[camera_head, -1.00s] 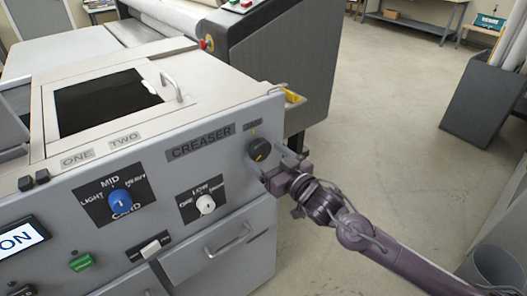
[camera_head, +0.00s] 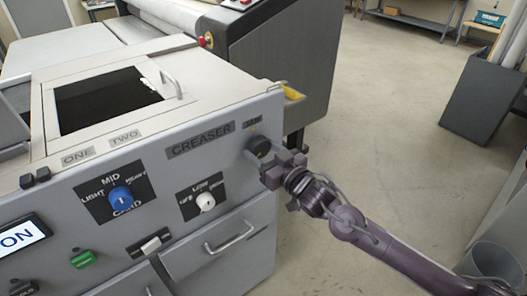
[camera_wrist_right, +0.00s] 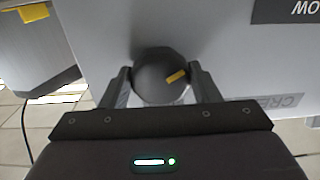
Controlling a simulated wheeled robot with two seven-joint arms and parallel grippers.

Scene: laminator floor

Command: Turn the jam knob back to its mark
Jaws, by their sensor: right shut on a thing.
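The jam knob (camera_head: 259,145) is a dark round knob at the upper right of the creaser's front panel, under a small label plate (camera_head: 252,122). In the right wrist view the knob (camera_wrist_right: 160,76) shows a yellow pointer line off to its right side. My right gripper (camera_head: 266,157) is at the knob. In the right wrist view its two fingers (camera_wrist_right: 161,88) stand on either side of the knob, shut on it. The fingers hide part of the knob in the head view. My left gripper is not in view.
The creaser panel also carries a blue knob (camera_head: 121,198), a white knob (camera_head: 206,202), a green switch (camera_head: 83,259) and a drawer handle (camera_head: 230,238). A yellow item (camera_head: 292,93) sits by the panel's right corner. A grey bin (camera_head: 493,264) stands at lower right. Open floor lies between.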

